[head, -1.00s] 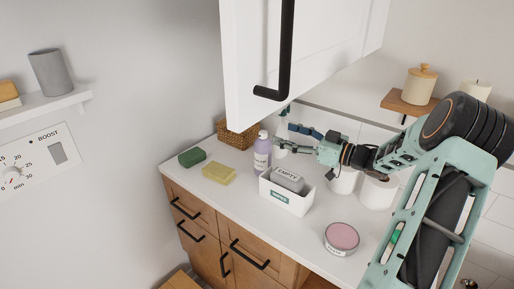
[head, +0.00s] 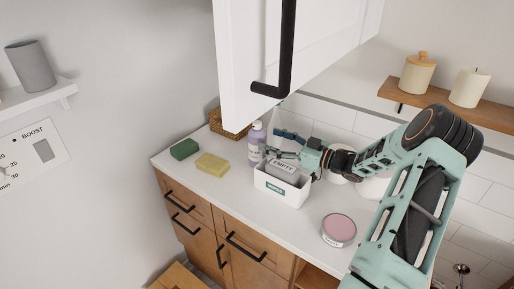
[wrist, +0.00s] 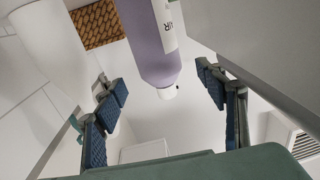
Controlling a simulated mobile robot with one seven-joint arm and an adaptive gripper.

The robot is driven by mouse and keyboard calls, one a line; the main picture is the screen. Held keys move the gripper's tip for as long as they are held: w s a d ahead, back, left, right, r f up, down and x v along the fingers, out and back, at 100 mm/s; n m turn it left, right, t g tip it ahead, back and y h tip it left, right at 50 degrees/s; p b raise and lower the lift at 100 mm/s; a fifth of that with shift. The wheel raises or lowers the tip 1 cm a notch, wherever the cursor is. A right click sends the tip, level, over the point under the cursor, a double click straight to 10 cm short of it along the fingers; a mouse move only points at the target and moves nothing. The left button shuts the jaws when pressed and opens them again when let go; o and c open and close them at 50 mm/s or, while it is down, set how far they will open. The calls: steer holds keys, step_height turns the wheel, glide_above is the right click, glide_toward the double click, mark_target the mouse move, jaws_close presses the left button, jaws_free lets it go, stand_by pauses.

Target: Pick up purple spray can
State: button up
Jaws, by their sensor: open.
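The purple spray can (head: 256,145), a light purple bottle with a white label, stands upright on the white counter behind the white bin. My gripper (head: 276,146) is open just to its right, its fingers partly overlapping the can's area in the head view. In the wrist view the can (wrist: 153,42) appears inverted, its white cap pointing down, between the two blue-padded fingers of my gripper (wrist: 164,85). The pads show a gap on both sides of it. Whether any finger touches the can cannot be told.
A white bin (head: 284,187) holding a grey item stands close in front of my gripper. A wicker basket (head: 229,122) is behind the can. A green sponge (head: 184,149) and yellow sponge (head: 212,163) lie left. A white cabinet (head: 250,50) hangs above; a pink-lidded tin (head: 339,229) sits right.

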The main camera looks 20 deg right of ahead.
mark_target(265, 137)
steer(key=p+x, duration=0.1)
steer(key=x, duration=0.5)
jaws_close()
stand_by(0.4)
